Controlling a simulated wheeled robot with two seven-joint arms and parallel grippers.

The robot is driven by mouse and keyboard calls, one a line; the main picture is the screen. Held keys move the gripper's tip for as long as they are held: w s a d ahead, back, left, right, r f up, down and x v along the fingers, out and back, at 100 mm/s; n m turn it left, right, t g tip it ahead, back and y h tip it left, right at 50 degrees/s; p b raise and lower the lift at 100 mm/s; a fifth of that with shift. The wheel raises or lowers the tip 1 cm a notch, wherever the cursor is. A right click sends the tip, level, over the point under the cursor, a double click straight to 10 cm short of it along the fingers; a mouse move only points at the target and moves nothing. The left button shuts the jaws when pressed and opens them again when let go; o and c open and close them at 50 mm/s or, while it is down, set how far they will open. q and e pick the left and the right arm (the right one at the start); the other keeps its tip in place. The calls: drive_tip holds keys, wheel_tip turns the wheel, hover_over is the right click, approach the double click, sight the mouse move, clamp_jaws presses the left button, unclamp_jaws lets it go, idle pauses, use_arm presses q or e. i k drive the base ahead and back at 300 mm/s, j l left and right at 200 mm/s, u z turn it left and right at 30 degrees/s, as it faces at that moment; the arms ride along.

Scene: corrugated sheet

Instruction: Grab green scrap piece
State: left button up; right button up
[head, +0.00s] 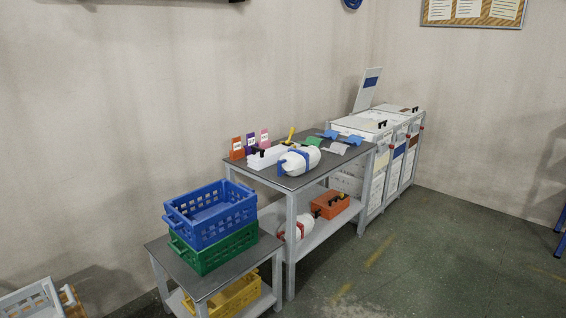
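A small green scrap piece (314,141) lies on the dark top of the taller grey table (268,182), toward the back. It sits just behind a white cylindrical container with a blue band (300,160). Blue scrap pieces (354,140) and a grey piece (337,149) lie to its right on the same top. Neither of my grippers shows in the head view.
A lower table (213,281) in front holds stacked blue (210,213) and green (222,250) crates. White bins (400,150) stand beyond the taller table. A white tray (266,158) and upright coloured cards (250,144) are left of the scraps. Floor to the right is open.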

sight(310, 140)
drive_tip(key=i+z, duration=0.35)
drive_tip(key=i, duration=0.3)
drive_tip(key=i+l+u, duration=0.45)
drive_tip(key=i, duration=0.2)
drive_tip(key=i+l+u, duration=0.45)
drive_tip(key=i+l, duration=0.05)
drive_tip(key=i, duration=0.1)
